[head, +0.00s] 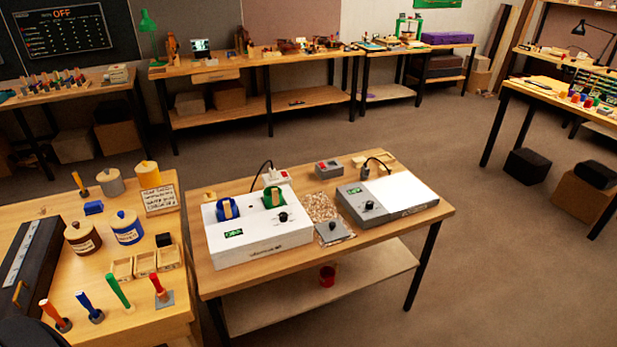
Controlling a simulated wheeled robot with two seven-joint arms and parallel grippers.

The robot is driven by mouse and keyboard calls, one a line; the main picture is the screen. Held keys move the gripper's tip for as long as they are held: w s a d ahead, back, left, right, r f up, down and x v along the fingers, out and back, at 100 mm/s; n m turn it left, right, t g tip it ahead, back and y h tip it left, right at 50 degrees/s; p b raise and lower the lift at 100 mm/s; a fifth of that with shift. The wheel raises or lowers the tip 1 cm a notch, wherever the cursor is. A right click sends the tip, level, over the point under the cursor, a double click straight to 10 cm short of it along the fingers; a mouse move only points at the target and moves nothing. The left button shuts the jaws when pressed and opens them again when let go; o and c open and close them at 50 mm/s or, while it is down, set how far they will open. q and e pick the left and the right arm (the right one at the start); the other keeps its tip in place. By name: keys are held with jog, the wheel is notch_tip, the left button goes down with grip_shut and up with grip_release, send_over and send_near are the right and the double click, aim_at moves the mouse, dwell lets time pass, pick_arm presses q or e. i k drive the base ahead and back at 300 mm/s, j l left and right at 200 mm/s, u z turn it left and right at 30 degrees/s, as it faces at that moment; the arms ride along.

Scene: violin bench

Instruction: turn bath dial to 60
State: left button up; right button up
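The bath appears to be the white box (255,238) on the middle wooden table, with a blue pot (227,210) and a green pot (273,197) set in its top. A black dial (283,216) sits on its top near the right front, and a small green display (233,233) is at the left front. The dial's marks and the display's reading are too small to read. Neither of my grippers shows in the head view.
A grey unit with a white plate (404,190) and its own black knob (369,205) stands to the right. A grey pad (334,233) with a knob lies between the units. The left table (110,321) holds jars, trays and upright handles. Open floor lies at right.

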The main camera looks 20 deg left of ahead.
aim_at(283, 215)
jog(key=u, duration=1.15)
